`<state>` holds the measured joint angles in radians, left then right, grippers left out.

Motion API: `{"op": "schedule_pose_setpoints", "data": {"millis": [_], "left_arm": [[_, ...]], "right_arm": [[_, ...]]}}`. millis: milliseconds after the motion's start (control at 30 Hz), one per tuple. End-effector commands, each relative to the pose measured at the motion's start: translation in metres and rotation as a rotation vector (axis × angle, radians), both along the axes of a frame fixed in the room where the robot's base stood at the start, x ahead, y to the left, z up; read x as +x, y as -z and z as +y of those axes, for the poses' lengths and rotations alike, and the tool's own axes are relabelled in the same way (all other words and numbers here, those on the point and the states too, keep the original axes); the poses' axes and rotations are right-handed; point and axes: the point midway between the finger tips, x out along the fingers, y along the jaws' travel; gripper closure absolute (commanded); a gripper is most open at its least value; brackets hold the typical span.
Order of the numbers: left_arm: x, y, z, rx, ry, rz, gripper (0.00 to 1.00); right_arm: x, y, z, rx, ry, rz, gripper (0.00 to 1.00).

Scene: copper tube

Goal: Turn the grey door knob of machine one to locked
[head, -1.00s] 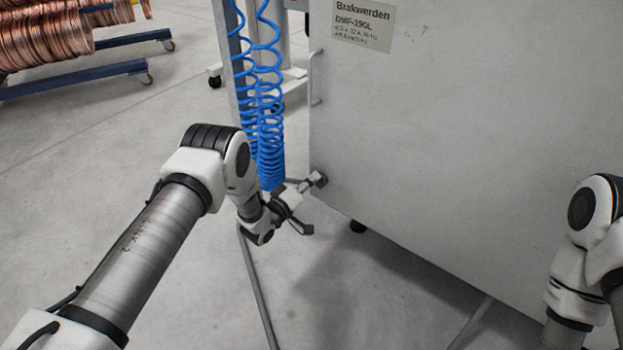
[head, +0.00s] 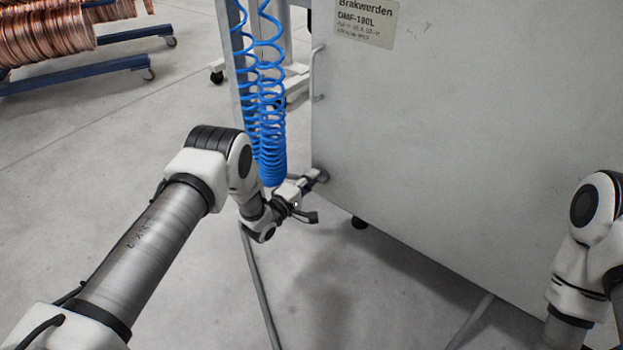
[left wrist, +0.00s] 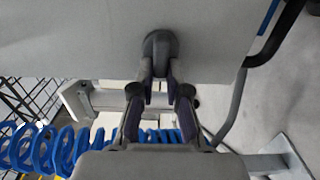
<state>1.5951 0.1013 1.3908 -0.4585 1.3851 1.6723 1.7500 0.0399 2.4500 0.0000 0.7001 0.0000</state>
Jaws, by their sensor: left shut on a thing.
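The door of machine one (head: 430,120) is a large grey panel. In the left wrist view the dark grey door knob (left wrist: 160,45) sits near the panel's edge, with a round base and a narrow grip pointing toward my gripper. My left gripper (left wrist: 161,88) is shut on this grip, one finger on each side. In the head view my left gripper (head: 318,177) reaches the door's lower left edge and hides most of the knob there. The knob's lock marking cannot be seen. My right arm shows at the right edge, but its gripper is out of view.
Blue coiled hoses (head: 268,130) hang just left of the door, close to my left wrist. A door handle (head: 317,75) is higher up on the panel. Copper coils (head: 50,35) lie on a blue rack at the far left.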

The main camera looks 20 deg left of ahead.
Motion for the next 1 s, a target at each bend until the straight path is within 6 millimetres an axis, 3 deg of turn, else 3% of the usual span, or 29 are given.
{"op": "schedule_pose_setpoints", "data": {"millis": [333,400,433,1000], "left_arm": [[0.003,-0.0041,0.0009,-0.003,-0.003,-0.008,1.0],[0.0031,-0.0041,0.0009,-0.003,-0.004,-0.008,0.68],[0.003,-0.0041,0.0009,-0.003,-0.004,-0.008,0.6],[-0.0015,-0.0008,0.0012,-0.002,-0.001,-0.002,0.6]], "right_arm": [[0.0001,0.0,0.0,0.0,0.0,0.0,0.6],[0.0,-0.0001,0.0,0.0,0.0,0.0,0.6],[0.0,0.0,0.0,0.0,0.0,0.0,0.6],[0.0,-0.0001,0.0,0.0,0.0,0.0,0.6]]}}
